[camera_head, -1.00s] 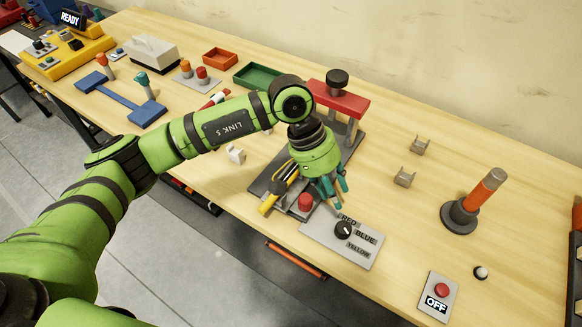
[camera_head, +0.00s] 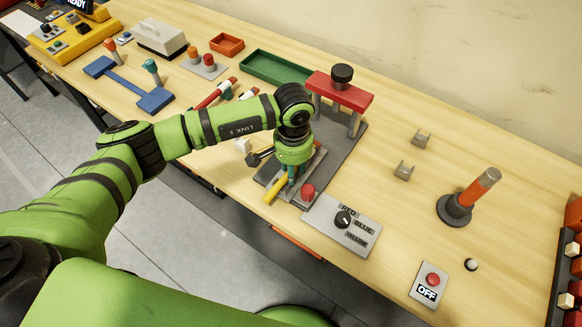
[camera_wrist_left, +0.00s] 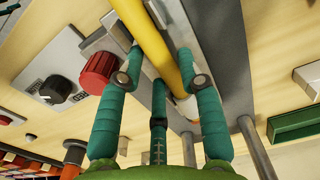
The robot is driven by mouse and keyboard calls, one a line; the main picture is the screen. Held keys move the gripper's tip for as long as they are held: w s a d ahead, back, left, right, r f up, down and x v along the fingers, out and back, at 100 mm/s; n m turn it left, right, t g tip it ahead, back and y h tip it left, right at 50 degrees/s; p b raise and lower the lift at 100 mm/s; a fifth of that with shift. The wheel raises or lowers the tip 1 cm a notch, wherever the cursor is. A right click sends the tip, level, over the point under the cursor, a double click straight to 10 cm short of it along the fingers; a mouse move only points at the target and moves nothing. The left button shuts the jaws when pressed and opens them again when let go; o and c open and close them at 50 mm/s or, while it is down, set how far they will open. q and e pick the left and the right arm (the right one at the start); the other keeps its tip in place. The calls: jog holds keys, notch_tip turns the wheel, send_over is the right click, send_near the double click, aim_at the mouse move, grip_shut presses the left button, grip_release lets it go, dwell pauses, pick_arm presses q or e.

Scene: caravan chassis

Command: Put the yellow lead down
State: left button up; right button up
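The yellow lead (camera_head: 275,189) shows as a thick yellow rod low over the grey fixture, left of its red button (camera_head: 307,191). In the left wrist view the lead (camera_wrist_left: 160,45) runs between my green fingers, with a pale end near the lower right. My left gripper (camera_head: 289,180) points down over the fixture at the lead. In the left wrist view its fingertips (camera_wrist_left: 160,52) bend inward on both sides of the lead; whether they press on it is unclear. The head view hides the contact. My right gripper is in neither current view.
A selector panel marked RED, BLUE, YELLOW (camera_head: 342,225) lies right of the fixture (camera_head: 343,143). A red-topped press (camera_head: 340,91) stands behind. Grey clips (camera_head: 404,171), an orange post (camera_head: 470,197) and an OFF switch (camera_head: 428,284) are farther right, with bare table between.

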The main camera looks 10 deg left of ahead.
pick_arm(q)
grip_shut()
